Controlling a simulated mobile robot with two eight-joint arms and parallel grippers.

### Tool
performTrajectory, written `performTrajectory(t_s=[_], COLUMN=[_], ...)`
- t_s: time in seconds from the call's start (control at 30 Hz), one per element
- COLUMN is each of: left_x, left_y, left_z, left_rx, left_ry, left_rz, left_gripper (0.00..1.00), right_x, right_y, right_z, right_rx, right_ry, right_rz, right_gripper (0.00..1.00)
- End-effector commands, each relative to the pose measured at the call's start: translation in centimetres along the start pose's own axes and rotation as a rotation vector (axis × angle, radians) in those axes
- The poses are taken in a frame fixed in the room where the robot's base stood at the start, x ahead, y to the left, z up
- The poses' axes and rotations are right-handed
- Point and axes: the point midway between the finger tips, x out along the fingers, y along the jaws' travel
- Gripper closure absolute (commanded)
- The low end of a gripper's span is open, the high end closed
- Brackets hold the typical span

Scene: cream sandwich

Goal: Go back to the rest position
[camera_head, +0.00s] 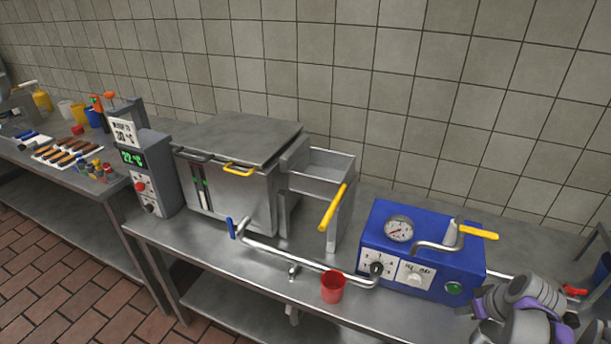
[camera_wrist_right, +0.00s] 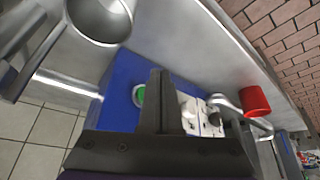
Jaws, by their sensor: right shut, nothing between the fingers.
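My right arm (camera_head: 525,308), grey with purple parts, is at the lower right of the head view, beside the right end of the blue machine (camera_head: 425,245). In the right wrist view my right gripper (camera_wrist_right: 158,80) is shut, with its dark fingers together and nothing between them. The blue machine also shows in the right wrist view (camera_wrist_right: 118,95), behind the fingers. I cannot tell the exact gap between them. My left gripper is not in view.
A red cup (camera_head: 333,287) stands on the steel counter by a bent pipe (camera_head: 290,256). A yellow-handled lever (camera_head: 478,232) rises from the blue machine. A steel fryer (camera_head: 228,190) stands left. A round metal vessel (camera_wrist_right: 100,20) shows in the wrist view.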

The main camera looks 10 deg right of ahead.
Motion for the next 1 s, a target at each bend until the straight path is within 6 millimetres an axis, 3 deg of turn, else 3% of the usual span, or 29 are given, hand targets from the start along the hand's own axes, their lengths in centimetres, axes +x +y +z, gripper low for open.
performTrajectory(t_s=[0.47, 0.57, 0.8, 0.9, 1.0], left_x=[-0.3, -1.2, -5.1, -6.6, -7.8], left_y=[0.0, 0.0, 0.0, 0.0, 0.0], left_z=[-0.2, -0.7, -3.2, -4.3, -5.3], left_rx=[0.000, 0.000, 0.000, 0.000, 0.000], left_ry=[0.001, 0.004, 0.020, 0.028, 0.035], left_rz=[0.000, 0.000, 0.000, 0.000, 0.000], left_gripper=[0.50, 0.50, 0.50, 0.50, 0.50], right_x=[-0.4, -1.4, -6.4, -8.4, -9.9], right_y=[-0.9, -3.7, -16.7, -20.6, -23.2], right_z=[0.4, 0.1, 1.2, 2.5, 3.7], right_rx=[0.000, -0.003, -0.009, -0.010, -0.009], right_ry=[-0.002, -0.013, -0.046, -0.036, -0.018], right_rz=[-0.001, -0.007, -0.009, -0.004, -0.001], right_gripper=[1.00, 1.00, 1.00, 1.00, 1.00])
